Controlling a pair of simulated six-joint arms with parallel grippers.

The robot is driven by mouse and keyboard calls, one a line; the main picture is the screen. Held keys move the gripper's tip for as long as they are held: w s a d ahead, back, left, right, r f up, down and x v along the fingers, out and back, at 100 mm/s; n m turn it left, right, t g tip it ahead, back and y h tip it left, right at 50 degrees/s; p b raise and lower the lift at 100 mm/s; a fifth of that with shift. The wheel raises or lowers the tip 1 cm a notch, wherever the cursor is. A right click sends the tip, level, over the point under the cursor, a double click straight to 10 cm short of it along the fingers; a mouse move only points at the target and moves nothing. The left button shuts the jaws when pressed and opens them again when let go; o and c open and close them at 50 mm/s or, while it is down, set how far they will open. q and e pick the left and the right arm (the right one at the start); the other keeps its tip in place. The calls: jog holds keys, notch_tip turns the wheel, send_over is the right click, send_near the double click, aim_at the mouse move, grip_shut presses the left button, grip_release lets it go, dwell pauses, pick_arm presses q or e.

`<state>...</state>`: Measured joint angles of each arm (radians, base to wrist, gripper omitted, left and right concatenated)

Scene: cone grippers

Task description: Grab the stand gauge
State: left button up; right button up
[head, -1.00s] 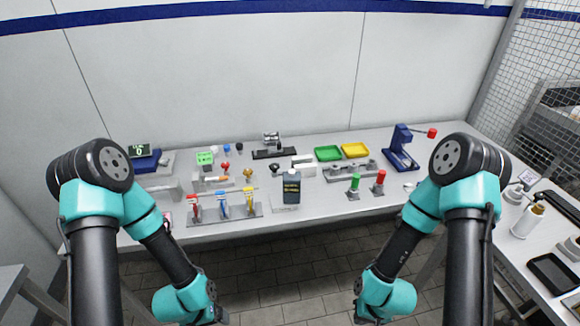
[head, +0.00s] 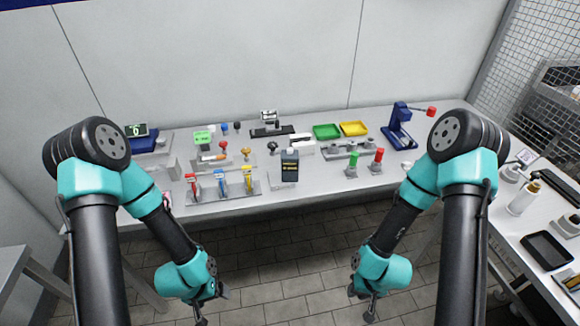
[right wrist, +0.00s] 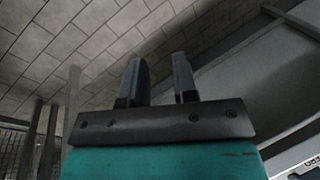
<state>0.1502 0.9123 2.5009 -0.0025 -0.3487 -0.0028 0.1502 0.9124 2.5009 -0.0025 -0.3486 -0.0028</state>
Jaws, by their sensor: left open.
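No thing in the head view is plainly marked as the stand gauge. A small grey device on a black base (head: 270,130) at the back middle of the table may be it, but I cannot tell for sure. My left gripper (head: 212,306) hangs low in front of the table, open, far from that device. My right gripper (head: 368,308) also hangs low in front of the table, over the floor. The right wrist view shows its two fingers (right wrist: 159,82) apart with nothing between them.
A rack of coloured tools (head: 222,188) stands at the front left. A side bench (head: 520,235) is at right.

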jog(key=o, duration=1)
jog(key=shift+w, duration=0.1)
